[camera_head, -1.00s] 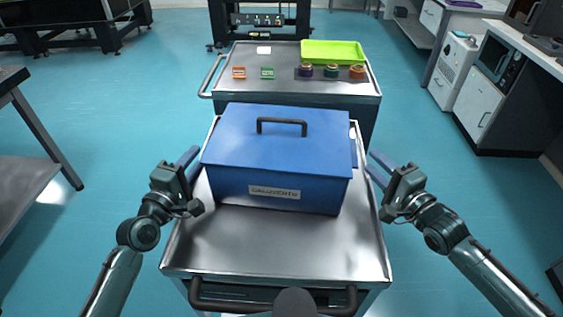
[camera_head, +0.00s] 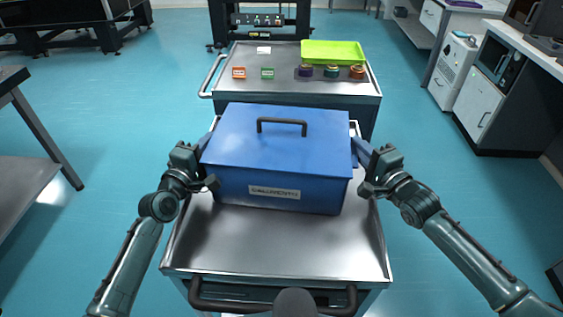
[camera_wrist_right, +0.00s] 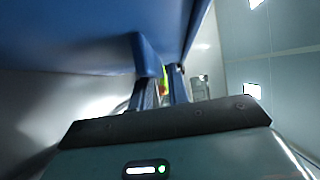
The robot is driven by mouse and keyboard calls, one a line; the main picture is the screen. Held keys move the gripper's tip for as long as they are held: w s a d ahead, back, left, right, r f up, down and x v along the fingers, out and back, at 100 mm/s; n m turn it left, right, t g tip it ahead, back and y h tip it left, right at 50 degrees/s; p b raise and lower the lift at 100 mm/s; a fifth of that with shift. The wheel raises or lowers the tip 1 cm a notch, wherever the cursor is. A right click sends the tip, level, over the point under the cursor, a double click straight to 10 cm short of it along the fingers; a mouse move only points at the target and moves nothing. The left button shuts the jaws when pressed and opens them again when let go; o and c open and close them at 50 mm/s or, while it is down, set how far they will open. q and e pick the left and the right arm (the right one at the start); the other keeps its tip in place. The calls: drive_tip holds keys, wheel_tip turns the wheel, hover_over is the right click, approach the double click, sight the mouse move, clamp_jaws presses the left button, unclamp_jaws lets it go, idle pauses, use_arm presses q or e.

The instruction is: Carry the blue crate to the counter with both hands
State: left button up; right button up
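The blue crate (camera_head: 270,160), with a black lid handle (camera_head: 282,124) and a white front label (camera_head: 274,192), sits flat on the near metal cart (camera_head: 280,240). My left gripper (camera_head: 207,143) is close against the crate's left side; its finger gap cannot be made out. My right gripper (camera_head: 359,148) is at the crate's right side. In the right wrist view, the right gripper (camera_wrist_right: 162,88) has a gap between its fingers. A blue side piece (camera_wrist_right: 147,55) of the crate is beside the fingertips. Contact there is unclear.
Another cart (camera_head: 285,88) stands just beyond, with a green tray (camera_head: 333,51) and several small items. A metal table (camera_head: 30,190) is on the left. A white counter (camera_head: 505,90) with equipment is at the right. Blue floor is open on both sides.

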use_arm(q)
clamp_jaws()
use_arm(e)
clamp_jaws()
